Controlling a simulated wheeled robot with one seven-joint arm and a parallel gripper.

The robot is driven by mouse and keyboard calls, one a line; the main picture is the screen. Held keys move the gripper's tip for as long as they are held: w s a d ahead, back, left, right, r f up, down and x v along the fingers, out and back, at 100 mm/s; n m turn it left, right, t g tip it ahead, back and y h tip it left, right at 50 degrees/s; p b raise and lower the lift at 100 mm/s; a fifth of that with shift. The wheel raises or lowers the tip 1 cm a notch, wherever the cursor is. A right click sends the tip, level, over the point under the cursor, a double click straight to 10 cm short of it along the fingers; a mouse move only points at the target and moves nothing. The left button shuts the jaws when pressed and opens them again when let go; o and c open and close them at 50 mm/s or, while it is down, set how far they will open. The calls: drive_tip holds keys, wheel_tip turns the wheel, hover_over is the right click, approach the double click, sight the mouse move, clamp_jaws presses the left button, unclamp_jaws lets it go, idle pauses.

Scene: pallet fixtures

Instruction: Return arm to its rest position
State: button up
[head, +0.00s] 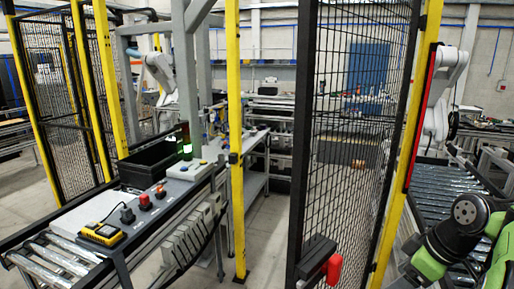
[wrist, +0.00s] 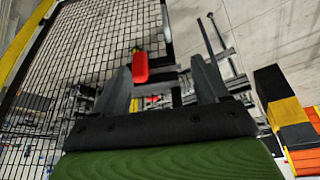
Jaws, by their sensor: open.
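My gripper (wrist: 160,85) shows in the wrist view with its two grey fingers apart and nothing held between them. Its dark palm and green body fill the bottom of that view. In the head view my green and black arm (head: 447,243) is at the lower right, in front of the roller conveyor; the gripper's fingers cannot be made out there. Beyond the fingers in the wrist view are a mesh fence panel (wrist: 95,50) and a red handle (wrist: 140,66), both apart from the gripper as far as I can tell.
In the head view a black mesh door (head: 345,130) with a red handle (head: 333,269) stands between yellow posts (head: 235,130). A roller conveyor (head: 440,190) runs at right. A bench at left bears a black bin (head: 150,163) and a yellow device (head: 101,233). Floor shows beside the door.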

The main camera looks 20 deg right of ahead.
drive_tip(key=w+a+r+m+h, duration=0.1)
drive_tip(key=w+a+r+m, duration=0.15)
drive_tip(key=a, duration=1.35)
drive_tip(key=s+a+f+m+t+h, duration=0.1)
drive_tip(key=s+a+f+m, duration=0.2)
drive_tip(key=s+a, duration=0.6)
drive_tip(key=shift+s+a+f+t, duration=0.15)
drive_tip(key=shift+s+f+t, duration=0.15)
drive_tip(key=shift+s+f, duration=0.5)
drive_tip(key=shift+s+r, duration=0.2)
drive_tip(key=shift+s, duration=0.1)
